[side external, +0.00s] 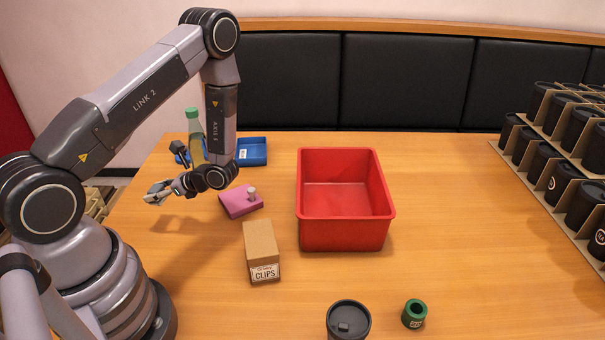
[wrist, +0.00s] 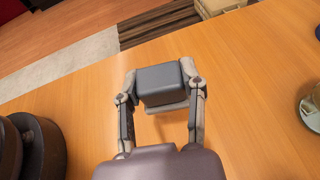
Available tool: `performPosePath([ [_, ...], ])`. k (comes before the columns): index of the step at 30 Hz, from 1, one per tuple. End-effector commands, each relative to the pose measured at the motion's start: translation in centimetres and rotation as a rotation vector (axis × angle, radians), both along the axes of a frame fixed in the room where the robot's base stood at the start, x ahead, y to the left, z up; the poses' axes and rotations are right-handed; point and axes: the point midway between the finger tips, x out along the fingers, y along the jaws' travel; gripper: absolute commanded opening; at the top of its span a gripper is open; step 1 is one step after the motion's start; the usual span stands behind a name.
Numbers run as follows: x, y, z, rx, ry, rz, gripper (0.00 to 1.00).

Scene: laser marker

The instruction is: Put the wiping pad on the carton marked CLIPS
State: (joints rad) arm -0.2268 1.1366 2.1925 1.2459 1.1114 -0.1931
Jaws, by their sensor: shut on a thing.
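The wiping pad (wrist: 166,82), a dark grey block with a paler layer underneath, is held between the two fingers of my gripper (wrist: 161,92) in the wrist view. In the side external view my gripper (side external: 160,192) is over the left part of the table, raised above it, and the pad shows only small there. The carton marked CLIPS (side external: 260,242) is a brown box with a white label on its near end. It stands on the table to the right of and nearer than my gripper. Its top is bare.
A pink block (side external: 236,204) with a small pale peg on it lies between my gripper and a red bin (side external: 345,242). A green-capped bottle (side external: 194,128) and a blue tray (side external: 253,152) stand behind. A black-lidded cup (side external: 348,322) and green ring (side external: 414,314) stand in front.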

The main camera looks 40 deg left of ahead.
Motion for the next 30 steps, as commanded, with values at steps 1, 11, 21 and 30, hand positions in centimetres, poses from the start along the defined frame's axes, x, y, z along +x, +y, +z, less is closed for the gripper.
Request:
performPosePath([
  [1,0.1,0.0,0.8,0.000,-0.002,-0.002,0.07],
  [11,5.5,-6.1,3.9,0.000,-0.003,-0.282,0.07],
  [21,10.2,-20.1,7.3,-0.001,-0.001,-0.794,0.07],
  [30,9.9,-26.5,8.6,0.000,0.001,-1.014,0.07],
])
